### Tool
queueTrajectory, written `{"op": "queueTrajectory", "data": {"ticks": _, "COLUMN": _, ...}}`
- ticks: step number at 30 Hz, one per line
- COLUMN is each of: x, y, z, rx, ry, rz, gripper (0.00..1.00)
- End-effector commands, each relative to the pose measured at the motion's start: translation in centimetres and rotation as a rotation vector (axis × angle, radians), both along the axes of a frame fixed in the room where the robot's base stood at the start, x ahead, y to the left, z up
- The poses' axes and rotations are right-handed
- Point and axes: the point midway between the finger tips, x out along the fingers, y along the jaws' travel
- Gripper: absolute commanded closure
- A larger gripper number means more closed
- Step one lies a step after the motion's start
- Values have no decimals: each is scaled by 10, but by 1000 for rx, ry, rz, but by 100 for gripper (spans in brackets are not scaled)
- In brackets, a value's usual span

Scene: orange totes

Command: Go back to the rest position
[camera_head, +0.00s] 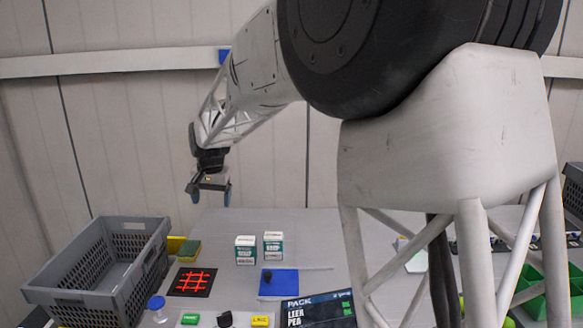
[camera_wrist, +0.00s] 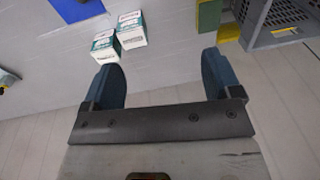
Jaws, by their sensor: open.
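My gripper (camera_head: 209,190) hangs in the air past the far edge of the table, at the end of my raised arm. In the wrist view my gripper (camera_wrist: 165,80) has its two blue fingers wide apart with nothing between them. It touches nothing that I can see.
A grey crate (camera_head: 152,236) stands at the table's left. Two white-green boxes (camera_head: 245,256) (camera_wrist: 102,45) stand near the far middle. A blue mat (camera_head: 290,283), a black mat with a red grid (camera_head: 176,282) and a dark pack (camera_head: 318,309) lie nearer. Green bins (camera_head: 533,290) are at right.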

Motion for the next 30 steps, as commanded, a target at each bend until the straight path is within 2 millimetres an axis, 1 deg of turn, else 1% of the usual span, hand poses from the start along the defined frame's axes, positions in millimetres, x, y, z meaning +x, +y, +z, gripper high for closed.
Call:
{"op": "queueTrajectory", "data": {"ticks": 1, "x": -6, "y": -15, "z": 6, "rx": 0, "ry": -4, "rz": -2, "gripper": 16}}
{"op": "queueTrajectory", "data": {"ticks": 5, "x": -21, "y": -48, "z": 16, "rx": -3, "ry": -11, "rz": -3, "gripper": 16}}
{"op": "queueTrajectory", "data": {"ticks": 12, "x": -54, "y": -106, "z": 33, "rx": -8, "ry": -26, "rz": -3, "gripper": 16}}
{"op": "queueTrajectory", "data": {"ticks": 20, "x": -94, "y": -165, "z": 45, "rx": -16, "ry": -41, "rz": -4, "gripper": 16}}
{"op": "queueTrajectory", "data": {"ticks": 24, "x": -118, "y": -195, "z": 49, "rx": -20, "ry": -49, "rz": -6, "gripper": 16}}
{"op": "queueTrajectory", "data": {"ticks": 30, "x": -155, "y": -234, "z": 52, "rx": -27, "ry": -61, "rz": -5, "gripper": 16}}
